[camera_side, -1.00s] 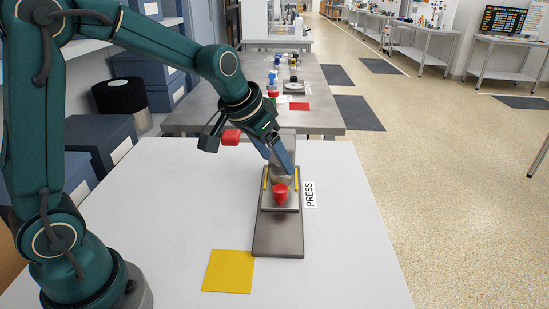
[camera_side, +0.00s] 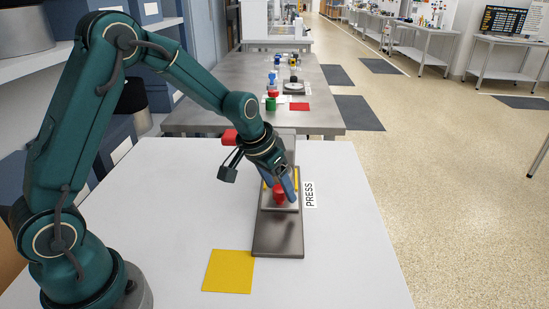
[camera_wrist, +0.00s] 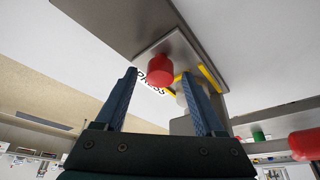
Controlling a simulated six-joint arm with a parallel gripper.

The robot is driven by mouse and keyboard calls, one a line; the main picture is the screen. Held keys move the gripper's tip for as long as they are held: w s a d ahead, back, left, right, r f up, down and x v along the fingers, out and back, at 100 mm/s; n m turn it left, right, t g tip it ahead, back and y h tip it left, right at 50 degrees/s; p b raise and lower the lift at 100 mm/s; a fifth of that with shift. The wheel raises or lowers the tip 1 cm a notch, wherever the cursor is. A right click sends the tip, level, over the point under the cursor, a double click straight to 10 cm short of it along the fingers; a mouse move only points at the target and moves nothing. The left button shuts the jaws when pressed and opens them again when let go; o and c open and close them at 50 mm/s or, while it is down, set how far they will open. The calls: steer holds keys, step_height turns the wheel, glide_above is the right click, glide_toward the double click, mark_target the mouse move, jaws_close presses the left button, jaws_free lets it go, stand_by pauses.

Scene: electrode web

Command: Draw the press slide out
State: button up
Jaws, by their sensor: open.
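The press stands on the white table, with a metal base plate (camera_side: 278,236) running toward the front and a "PRESS" label (camera_side: 309,195) at its right. The press slide (camera_side: 293,208) is a flat plate on the base, with a red knob (camera_side: 279,192) at its front. My gripper (camera_side: 285,196) is at the knob in the side view, partly covering it. In the wrist view, my open gripper (camera_wrist: 160,92) has its two blue fingers spread, and the red knob (camera_wrist: 160,69) shows beyond and between their tips. No contact is visible.
Yellow strips (camera_wrist: 211,77) flank the slide. A yellow square (camera_side: 229,271) lies on the white table left of the base plate. The table right of the press is clear.

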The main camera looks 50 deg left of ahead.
jaws_close()
stand_by(1.3)
